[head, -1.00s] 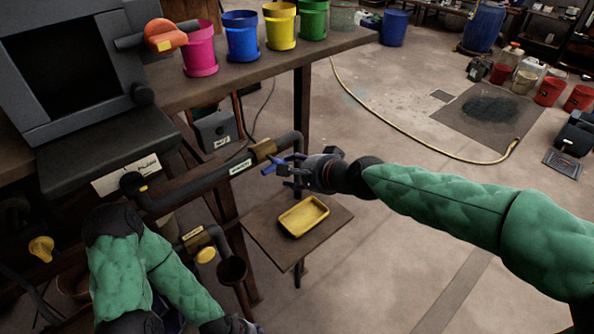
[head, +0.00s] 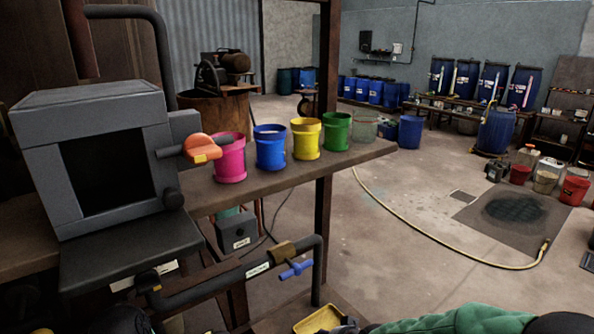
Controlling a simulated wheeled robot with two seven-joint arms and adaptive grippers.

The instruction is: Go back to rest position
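My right arm's green sleeve (head: 460,320) lies along the bottom edge of the head view. A dark part at its left end, likely my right gripper (head: 346,327), is cut off by the frame beside the yellow tray (head: 318,320), so its fingers cannot be made out. It is below and apart from the blue valve handle (head: 296,269) on the dark pipe (head: 213,284). Of my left arm only a dark joint shows at the bottom left; my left gripper is out of view.
Pink (head: 230,158), blue (head: 270,148), yellow (head: 306,139) and green (head: 337,132) buckets stand on the bench (head: 215,194). A grey box with an orange handle (head: 202,148) is at the left. A yellow hose (head: 410,228) crosses the open floor at right.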

